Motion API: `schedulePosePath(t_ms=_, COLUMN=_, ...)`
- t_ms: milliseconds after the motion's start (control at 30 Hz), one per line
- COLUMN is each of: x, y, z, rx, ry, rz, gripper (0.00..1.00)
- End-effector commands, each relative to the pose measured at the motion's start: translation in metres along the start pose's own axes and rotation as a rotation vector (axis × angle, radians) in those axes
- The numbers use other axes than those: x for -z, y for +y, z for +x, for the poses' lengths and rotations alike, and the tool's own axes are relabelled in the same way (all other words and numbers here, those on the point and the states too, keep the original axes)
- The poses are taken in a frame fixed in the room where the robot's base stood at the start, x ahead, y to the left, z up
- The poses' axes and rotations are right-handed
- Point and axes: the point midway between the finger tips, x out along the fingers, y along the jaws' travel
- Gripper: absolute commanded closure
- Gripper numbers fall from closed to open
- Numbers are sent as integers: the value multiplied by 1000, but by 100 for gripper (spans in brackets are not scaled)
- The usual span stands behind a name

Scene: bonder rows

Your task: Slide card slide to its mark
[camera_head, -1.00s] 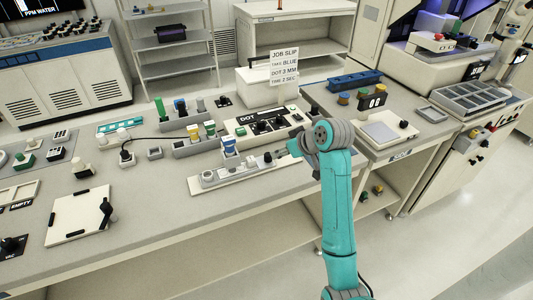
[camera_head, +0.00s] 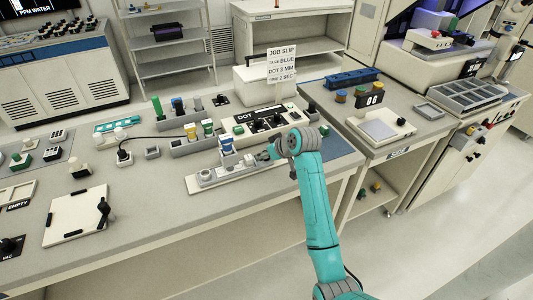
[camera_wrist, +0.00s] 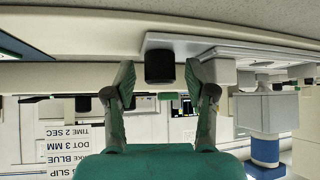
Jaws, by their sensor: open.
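A long pale rail fixture (camera_head: 228,178), which looks like the card slide, lies along the front of the bench in the head view. A white and blue cup-shaped part (camera_head: 226,145) stands on it. My gripper (camera_head: 266,154) is at the fixture's right end. In the wrist view, which is upside down, my gripper (camera_wrist: 160,82) is open, with a finger on each side of a black knob (camera_wrist: 160,66). I cannot tell whether the fingers touch the knob. The slide's mark is too small to make out.
A DOT control panel (camera_head: 262,128) stands just behind the fixture, with a job slip sign (camera_head: 282,66) behind it. Colored bottles in grey holders (camera_head: 190,146) are at its back left. A white board (camera_head: 75,217) lies at left. The bench front between is clear.

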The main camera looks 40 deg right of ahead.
Motion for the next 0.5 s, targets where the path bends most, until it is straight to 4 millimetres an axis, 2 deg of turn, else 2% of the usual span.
schedulePosePath(t_ms=100, x=0, y=0, z=0, rx=0, ry=0, rz=0, gripper=45)
schedulePosePath(t_ms=300, x=0, y=0, z=0, rx=0, ry=0, rz=0, gripper=95)
schedulePosePath(t_ms=333, x=0, y=0, z=0, rx=0, ry=0, rz=0, gripper=100)
schedulePosePath(t_ms=500, x=0, y=0, z=0, rx=0, ry=0, rz=0, gripper=100)
